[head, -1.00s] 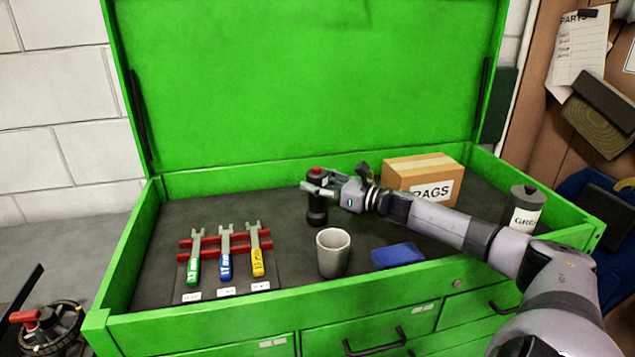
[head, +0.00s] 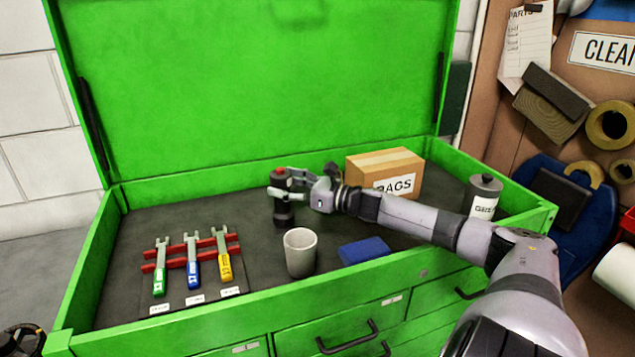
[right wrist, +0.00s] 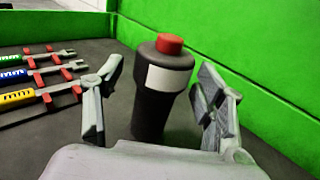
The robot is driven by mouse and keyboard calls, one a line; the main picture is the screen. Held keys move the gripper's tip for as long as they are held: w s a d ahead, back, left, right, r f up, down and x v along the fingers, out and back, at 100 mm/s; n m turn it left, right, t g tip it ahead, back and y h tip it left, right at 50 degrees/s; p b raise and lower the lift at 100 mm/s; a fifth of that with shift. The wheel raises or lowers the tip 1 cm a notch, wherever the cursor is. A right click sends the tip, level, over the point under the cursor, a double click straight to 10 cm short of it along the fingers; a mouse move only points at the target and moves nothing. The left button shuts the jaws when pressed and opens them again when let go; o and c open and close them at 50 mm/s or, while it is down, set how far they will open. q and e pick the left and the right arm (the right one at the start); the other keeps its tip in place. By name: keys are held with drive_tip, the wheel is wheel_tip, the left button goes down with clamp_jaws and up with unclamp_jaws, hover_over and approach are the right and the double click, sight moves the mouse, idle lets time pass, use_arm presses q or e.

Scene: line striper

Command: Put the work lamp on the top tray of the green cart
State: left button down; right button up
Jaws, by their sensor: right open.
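The work lamp (head: 284,212) is a dark cylinder with a red top and a pale label, standing upright on the dark top tray of the green cart (head: 185,318). In the right wrist view the lamp (right wrist: 162,88) stands between the fingers, with a visible gap at the left finger. My right gripper (head: 283,184) is open around the lamp's upper part. The right wrist view shows its two fingers (right wrist: 165,105) spread on either side. My left gripper is not in view.
A grey cup (head: 300,254) and a blue block (head: 364,251) stand in front of the lamp. A rags box (head: 385,173) and a grey can (head: 483,197) are to the right. Several wrenches (head: 193,262) lie on red holders at left. The raised green lid (head: 255,90) is behind.

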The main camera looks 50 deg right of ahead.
drive_tip(key=p+v, duration=1)
drive_tip(key=shift+s, duration=0.35)
drive_tip(key=shift+d+r, duration=0.1)
drive_tip(key=shift+r, duration=0.1)
